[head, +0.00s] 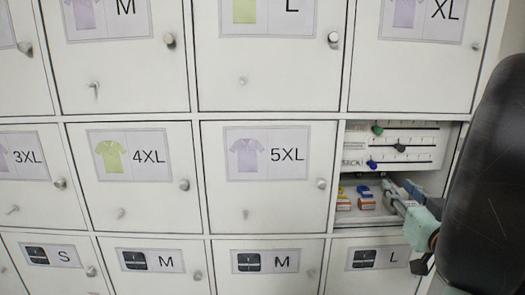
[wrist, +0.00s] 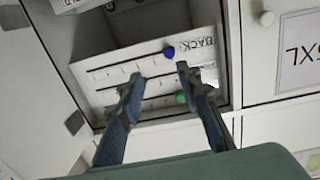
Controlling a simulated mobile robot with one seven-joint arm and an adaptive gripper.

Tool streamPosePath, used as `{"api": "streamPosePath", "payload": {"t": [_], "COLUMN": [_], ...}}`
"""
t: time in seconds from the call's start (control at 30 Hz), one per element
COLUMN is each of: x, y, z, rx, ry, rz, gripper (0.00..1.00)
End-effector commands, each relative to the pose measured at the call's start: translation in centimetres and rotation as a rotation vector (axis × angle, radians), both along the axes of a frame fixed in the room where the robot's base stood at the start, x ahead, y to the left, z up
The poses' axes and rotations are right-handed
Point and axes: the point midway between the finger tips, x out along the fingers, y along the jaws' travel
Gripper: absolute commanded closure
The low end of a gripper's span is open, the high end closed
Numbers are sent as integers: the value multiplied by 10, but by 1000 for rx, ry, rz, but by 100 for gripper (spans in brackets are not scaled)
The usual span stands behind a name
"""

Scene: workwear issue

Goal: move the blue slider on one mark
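The blue slider (head: 371,163) is a small knob on the lowest of three black tracks on a white panel (head: 420,141) inside an open locker compartment. It sits near the left end of its track, beside the printed word BACK!. In the wrist view, turned the other way up, the blue slider (wrist: 169,52) shows just beyond my fingertips, closer to the right finger. My gripper (wrist: 160,74) is open and empty, its fingers apart. In the head view my gripper (head: 402,188) is at the compartment's lower right, below the panel. I cannot tell its exact distance to the knob.
A green knob (head: 377,129) is on the top track and a dark knob (head: 399,147) on the middle one. Several small coloured boxes (head: 366,202) lie on the compartment floor below the panel. Closed locker doors, such as the 5XL door (head: 266,205), surround the opening.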

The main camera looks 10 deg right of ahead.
Motion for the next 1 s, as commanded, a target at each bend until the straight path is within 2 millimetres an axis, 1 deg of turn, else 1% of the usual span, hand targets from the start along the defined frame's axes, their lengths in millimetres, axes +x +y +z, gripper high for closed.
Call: {"api": "streamPosePath", "payload": {"t": [0.03,0.13,0.27,0.37,0.6,0.73,0.9,1.0], "x": [-1,0,6,18,62,83,100,104], "y": [6,15,17,14,3,-2,-6,-7], "z": [2,1,1,0,1,0,1,0], "rx": [2,3,3,5,5,5,2,4], "ry": [-5,-10,-12,-11,-13,-12,-12,-11], "rz": [16,40,49,50,48,48,47,46], "gripper": [68,68,68,68,68,68,68,68]}}
